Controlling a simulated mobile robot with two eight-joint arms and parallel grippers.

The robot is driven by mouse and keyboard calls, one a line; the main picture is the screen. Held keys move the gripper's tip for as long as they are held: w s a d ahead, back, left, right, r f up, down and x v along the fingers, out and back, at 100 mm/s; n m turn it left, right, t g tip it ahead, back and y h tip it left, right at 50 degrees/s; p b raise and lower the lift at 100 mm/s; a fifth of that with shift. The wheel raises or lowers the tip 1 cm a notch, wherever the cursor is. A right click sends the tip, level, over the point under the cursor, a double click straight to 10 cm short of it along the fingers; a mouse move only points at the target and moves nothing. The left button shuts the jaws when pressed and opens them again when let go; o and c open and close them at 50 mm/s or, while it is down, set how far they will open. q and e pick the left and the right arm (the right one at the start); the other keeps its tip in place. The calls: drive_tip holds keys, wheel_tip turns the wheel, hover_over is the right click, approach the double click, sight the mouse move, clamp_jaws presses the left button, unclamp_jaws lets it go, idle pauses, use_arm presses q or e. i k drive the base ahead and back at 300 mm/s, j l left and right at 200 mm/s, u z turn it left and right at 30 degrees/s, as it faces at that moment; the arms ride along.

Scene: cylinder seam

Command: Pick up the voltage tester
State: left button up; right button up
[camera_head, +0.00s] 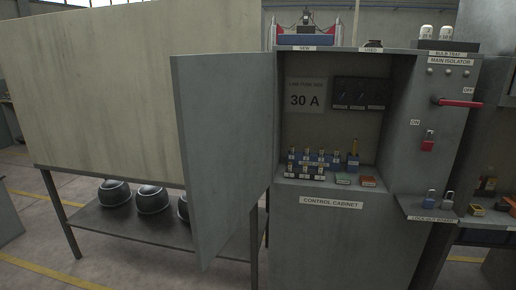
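I cannot tell for certain which thing is the voltage tester. A small yellow and black device (476,209) lies at the right, beside the lock-out board. A slim yellow-topped piece (355,146) stands upright in a blue holder (352,161) inside the open control cabinet. Both are too small to identify. Neither of my grippers is in view.
The grey cabinet door (226,150) stands open on the left. Several fuse-like pieces (306,160) stand on the cabinet shelf. A red isolator handle (460,103) sticks out, with a red padlock (428,142) below. Padlocks (447,200) stand on the lock-out board (418,208).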

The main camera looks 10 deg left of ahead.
sight(356, 141)
drive_tip(key=i+j+z, duration=0.15)
drive_tip(key=z, duration=0.25)
drive_tip(key=j+z, duration=0.45)
drive_tip(key=i+j+z, duration=0.15)
drive_tip(key=j, duration=0.35)
drive_tip(key=j+z, duration=0.15)
drive_tip(key=j, duration=0.95)
drive_tip(key=i+j, duration=0.15)
drive_tip(key=j, duration=0.35)
drive_tip(key=k+l, duration=0.45)
drive_tip(key=l, duration=0.2)
